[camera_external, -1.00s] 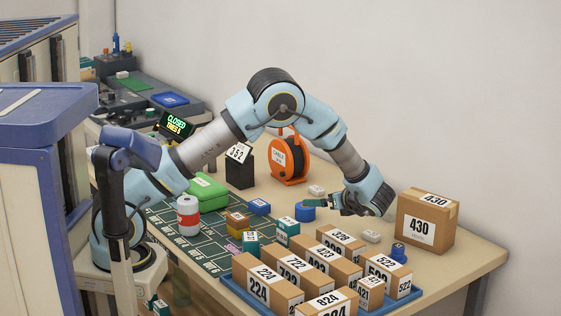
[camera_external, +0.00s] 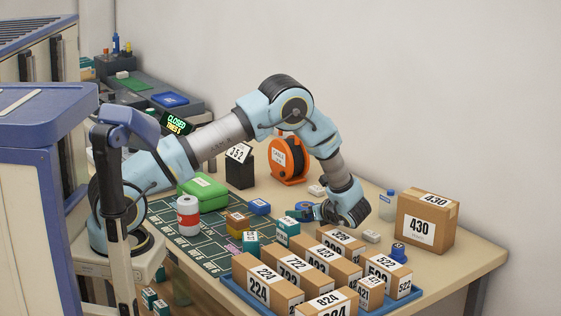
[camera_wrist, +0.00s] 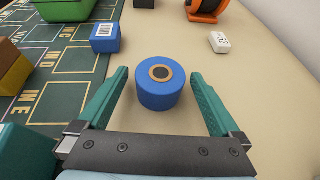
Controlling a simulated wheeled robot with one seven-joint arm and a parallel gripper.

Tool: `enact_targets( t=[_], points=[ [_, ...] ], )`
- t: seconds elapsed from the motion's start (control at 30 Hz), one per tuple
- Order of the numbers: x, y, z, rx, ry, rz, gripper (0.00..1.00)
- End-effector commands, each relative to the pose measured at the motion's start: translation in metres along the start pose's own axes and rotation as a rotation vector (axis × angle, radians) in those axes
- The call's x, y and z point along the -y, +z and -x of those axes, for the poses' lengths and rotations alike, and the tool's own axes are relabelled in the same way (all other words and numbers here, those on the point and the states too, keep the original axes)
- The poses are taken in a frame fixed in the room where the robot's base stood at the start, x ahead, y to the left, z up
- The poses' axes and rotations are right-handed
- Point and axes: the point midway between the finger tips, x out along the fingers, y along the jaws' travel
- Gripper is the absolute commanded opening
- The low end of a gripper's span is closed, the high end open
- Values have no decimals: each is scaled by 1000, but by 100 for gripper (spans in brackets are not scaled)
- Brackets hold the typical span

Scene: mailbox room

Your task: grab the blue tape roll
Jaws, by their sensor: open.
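The blue tape roll (camera_wrist: 159,92) lies flat on the table, its dark round core facing up. No contact with the roll is visible.
A blue labelled box (camera_wrist: 106,37) stands left of the roll and a small white block (camera_wrist: 220,42) lies to the right. An orange cable reel (camera_external: 288,160) stands behind. A blue tray (camera_external: 262,308) of numbered cartons lies in front. Bare table surrounds the roll.

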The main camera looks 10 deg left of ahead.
Motion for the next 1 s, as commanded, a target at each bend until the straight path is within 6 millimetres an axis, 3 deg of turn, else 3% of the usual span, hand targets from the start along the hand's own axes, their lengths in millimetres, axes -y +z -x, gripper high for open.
enact_targets(
  t=[0.33,1.0],
  points=[
    [0,0,-9,0,-1,0,99],
    [0,0,-9,0,-1,0,24]
  ],
)
